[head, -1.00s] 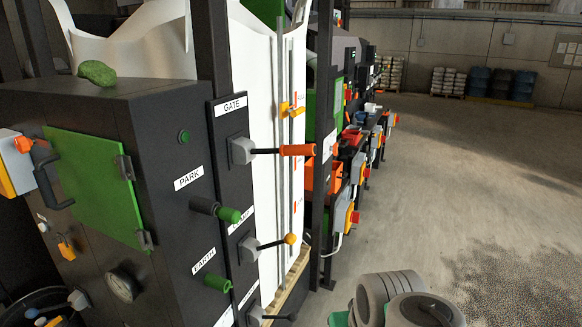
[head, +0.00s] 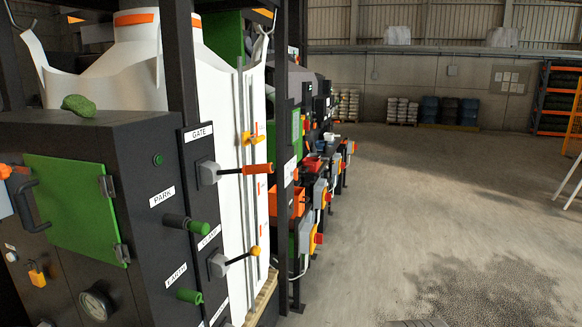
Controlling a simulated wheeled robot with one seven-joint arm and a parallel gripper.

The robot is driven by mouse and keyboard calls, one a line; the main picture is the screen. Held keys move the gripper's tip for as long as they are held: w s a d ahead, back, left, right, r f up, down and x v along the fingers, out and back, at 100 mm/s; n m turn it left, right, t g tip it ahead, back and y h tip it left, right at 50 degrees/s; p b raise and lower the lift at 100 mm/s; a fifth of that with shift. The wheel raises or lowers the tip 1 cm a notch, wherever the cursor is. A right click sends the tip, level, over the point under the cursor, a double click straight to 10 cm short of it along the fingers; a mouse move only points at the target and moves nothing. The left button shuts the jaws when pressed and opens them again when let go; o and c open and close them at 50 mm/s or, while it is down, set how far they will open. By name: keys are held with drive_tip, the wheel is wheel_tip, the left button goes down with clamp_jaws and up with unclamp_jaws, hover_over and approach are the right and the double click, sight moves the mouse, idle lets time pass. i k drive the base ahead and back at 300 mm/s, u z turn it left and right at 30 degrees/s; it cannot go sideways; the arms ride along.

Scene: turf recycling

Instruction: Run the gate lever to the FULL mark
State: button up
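The gate lever (head: 243,170) is a dark rod with an orange grip, standing out to the right from a grey hub on a black panel under the GATE label (head: 199,132). It lies nearly level. Behind it a white bulk bag (head: 222,95) hangs in a dark frame. A vertical rail beside the bag carries a yellow-orange pointer (head: 251,139) and small orange marks. I cannot read a FULL mark. My gripper is not in view.
A dark cabinet with a green door (head: 70,205) stands at the left, with a green PARK handle (head: 190,225) on its side. Machines with red and orange parts (head: 312,200) line the right of the frame. The concrete floor (head: 430,220) at the right is mostly clear.

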sight(261, 169)
drive_tip(key=z, duration=0.9)
drive_tip(key=i, duration=0.9)
drive_tip(key=u, duration=0.6)
